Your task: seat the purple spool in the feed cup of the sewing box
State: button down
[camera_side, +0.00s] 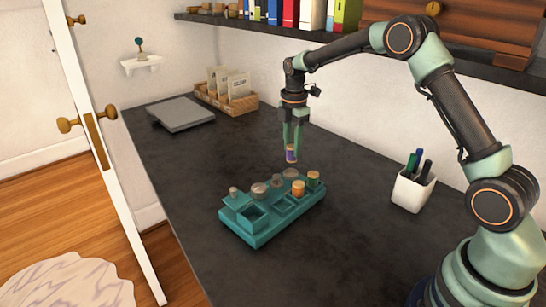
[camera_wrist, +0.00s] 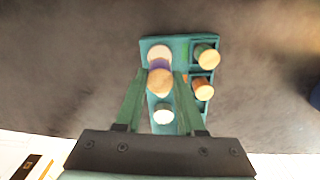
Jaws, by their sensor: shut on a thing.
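My gripper (camera_side: 292,145) points down and is shut on the purple spool (camera_side: 291,154), upright and in the air above the back edge of the teal sewing box (camera_side: 262,236). In the wrist view my gripper's fingers (camera_wrist: 160,85) flank the spool's pale wooden top (camera_wrist: 160,82). The sewing box (camera_wrist: 180,45) lies below it. Several round greyish pieces (camera_side: 258,190) stand along the box's back. I cannot tell which is the feed cup. An orange spool (camera_side: 298,189) and a green spool (camera_side: 313,181) stand in compartments at the box's right end.
A white pen cup (camera_side: 412,190) stands to the right of the box. A shelf of books (camera_side: 300,22) runs above. The dark counter (camera_side: 330,245) is clear in front.

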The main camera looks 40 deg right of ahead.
aim_at(292, 161)
jog(key=shift+f, duration=2.65)
jog(key=shift+f, duration=0.2)
jog(key=c, duration=0.5)
grip_release()
jog(key=shift+r, duration=0.1)
